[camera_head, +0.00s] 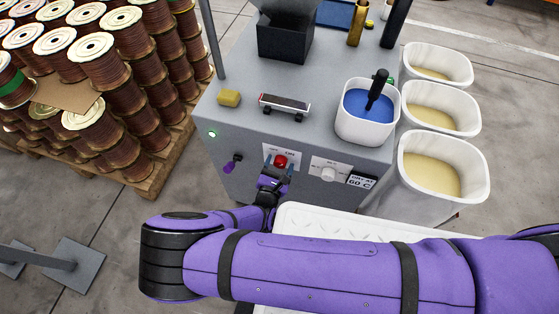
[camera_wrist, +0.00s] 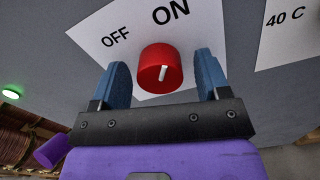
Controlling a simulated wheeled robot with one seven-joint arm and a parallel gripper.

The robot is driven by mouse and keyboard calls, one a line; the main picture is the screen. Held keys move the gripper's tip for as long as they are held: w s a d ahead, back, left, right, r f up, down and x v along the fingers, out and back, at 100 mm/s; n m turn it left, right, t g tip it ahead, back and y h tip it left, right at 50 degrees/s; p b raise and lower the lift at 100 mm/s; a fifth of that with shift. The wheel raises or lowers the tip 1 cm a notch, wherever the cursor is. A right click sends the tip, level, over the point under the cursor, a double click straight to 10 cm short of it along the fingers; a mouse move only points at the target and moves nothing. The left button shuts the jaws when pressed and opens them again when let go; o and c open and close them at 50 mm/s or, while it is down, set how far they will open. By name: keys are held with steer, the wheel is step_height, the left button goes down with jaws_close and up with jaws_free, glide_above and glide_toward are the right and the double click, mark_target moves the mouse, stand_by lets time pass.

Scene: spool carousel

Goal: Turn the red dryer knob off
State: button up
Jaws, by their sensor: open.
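The red dryer knob (camera_head: 281,161) is on the front panel of the grey cabinet. In the wrist view the red knob (camera_wrist: 159,69) sits between my two blue fingers, with visible gaps on both sides. Its white mark runs nearly upright, tilted a little right, toward the word ON. The white label (camera_wrist: 120,38) behind it reads OFF at the left and ON at the upper middle. My gripper (camera_head: 276,174) is open in front of the knob; in the wrist view my gripper (camera_wrist: 161,82) has a finger to each side of it.
A green lamp (camera_head: 212,133) glows on the panel's left. A white dial (camera_head: 328,174) with temperature labels is right of the knob. A white tub of blue liquid (camera_head: 366,128) stands on the cabinet top. Stacked copper spools (camera_head: 125,80) fill the left, white bins (camera_head: 428,170) the right.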

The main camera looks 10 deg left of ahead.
steer(key=c, duration=0.9)
steer(key=n, duration=1.3)
steer(key=shift+a+n, duration=0.1)
steer(key=shift+n, duration=0.3)
steer(key=shift+f, duration=0.1)
steer(key=o, duration=0.9)
steer(key=shift+s, duration=0.1)
